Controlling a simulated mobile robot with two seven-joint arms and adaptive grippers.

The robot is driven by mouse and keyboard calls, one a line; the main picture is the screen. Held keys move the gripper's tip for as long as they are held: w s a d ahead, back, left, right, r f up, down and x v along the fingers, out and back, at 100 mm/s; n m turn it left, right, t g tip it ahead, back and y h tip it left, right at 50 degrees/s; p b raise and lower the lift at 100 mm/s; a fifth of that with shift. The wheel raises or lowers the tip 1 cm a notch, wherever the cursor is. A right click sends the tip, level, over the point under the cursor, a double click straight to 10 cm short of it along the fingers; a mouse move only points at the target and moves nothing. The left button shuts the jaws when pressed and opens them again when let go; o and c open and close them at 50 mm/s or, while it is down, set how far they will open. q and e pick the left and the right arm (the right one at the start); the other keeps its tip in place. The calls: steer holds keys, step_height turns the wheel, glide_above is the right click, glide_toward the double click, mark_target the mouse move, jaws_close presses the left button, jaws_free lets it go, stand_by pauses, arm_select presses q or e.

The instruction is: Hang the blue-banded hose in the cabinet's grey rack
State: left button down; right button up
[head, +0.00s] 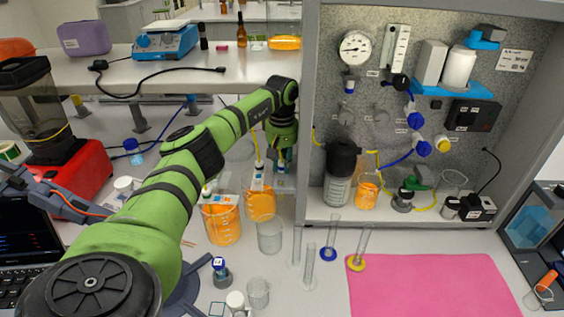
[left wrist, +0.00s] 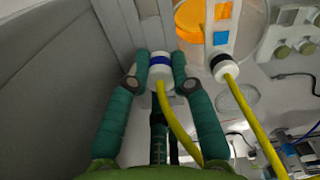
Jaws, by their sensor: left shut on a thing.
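My left gripper (head: 281,166) is at the cabinet's left front edge in the head view, its fingers pointing down. In the left wrist view its green fingers (left wrist: 160,72) are shut on the white end of the blue-banded hose (left wrist: 160,60), one finger on each side of the band. Its yellow tube hangs away toward the lower right. A second hose with a black band (left wrist: 222,66) is beside it, apart from the fingers. The cabinet (head: 312,110) is open at the front. I cannot clearly make out its grey rack. My right gripper is not in view.
Orange-filled beakers (head: 222,222) and an empty beaker (head: 270,237) stand below and beside the gripper. Glass cylinders (head: 328,250) stand in front of the cabinet. A dark bottle (head: 339,165) is just inside it.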

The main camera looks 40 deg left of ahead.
arm_select(q)
steer(key=c, duration=1)
jaws_free()
step_height(320, 180, up, 12)
